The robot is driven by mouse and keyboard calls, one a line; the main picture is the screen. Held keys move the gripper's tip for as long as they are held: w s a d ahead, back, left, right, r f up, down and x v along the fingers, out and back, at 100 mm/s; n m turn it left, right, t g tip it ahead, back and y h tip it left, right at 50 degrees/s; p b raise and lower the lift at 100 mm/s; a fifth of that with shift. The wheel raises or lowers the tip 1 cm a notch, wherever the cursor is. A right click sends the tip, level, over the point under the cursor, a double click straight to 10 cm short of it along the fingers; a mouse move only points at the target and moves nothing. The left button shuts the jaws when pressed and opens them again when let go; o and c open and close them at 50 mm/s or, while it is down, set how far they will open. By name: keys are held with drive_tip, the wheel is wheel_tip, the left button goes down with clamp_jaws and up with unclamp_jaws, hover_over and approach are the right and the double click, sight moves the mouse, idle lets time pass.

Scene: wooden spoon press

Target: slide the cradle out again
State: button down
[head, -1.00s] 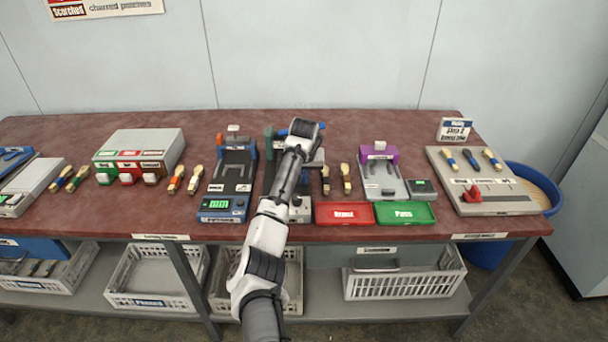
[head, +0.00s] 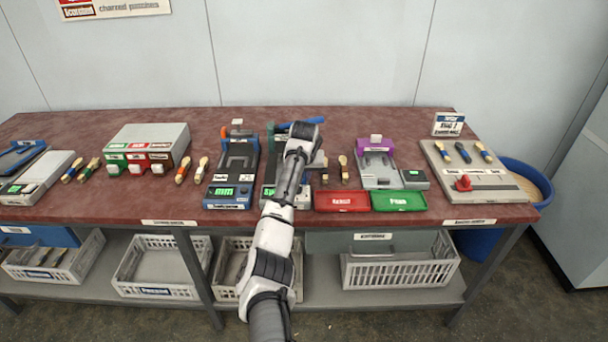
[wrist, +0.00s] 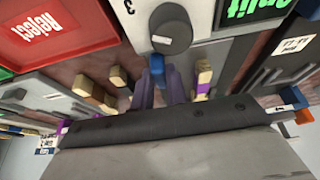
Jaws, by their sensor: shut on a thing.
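The press with a dark green column (head: 270,135) and a blue lever (head: 300,125) stands mid-table, partly hidden behind my arm. My gripper is hidden by my arm in the head view. In the wrist view my gripper (wrist: 160,78) is low over the press, its fingers closed on a small blue piece (wrist: 157,62), which looks like the cradle's handle. A dark round knob (wrist: 170,28) on a pale panel marked 3 is just beyond the fingertips. The rest of the cradle is hidden from both views.
A dark press with a lit green display (head: 232,191) stands close on the left. The red Reject tray (head: 342,209) and green tray (head: 398,208) lie to the right by the front edge. Wooden-tipped pieces (head: 343,166) lie between my arm and the purple-topped press (head: 376,143).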

drive_tip(key=shift+s+f, duration=0.15)
drive_tip(key=shift+f, duration=0.05)
drive_tip(key=c, duration=1.4)
unclamp_jaws()
drive_tip(key=shift+r, duration=0.15)
drive_tip(key=b+v, duration=0.3)
drive_tip(key=v, duration=1.1)
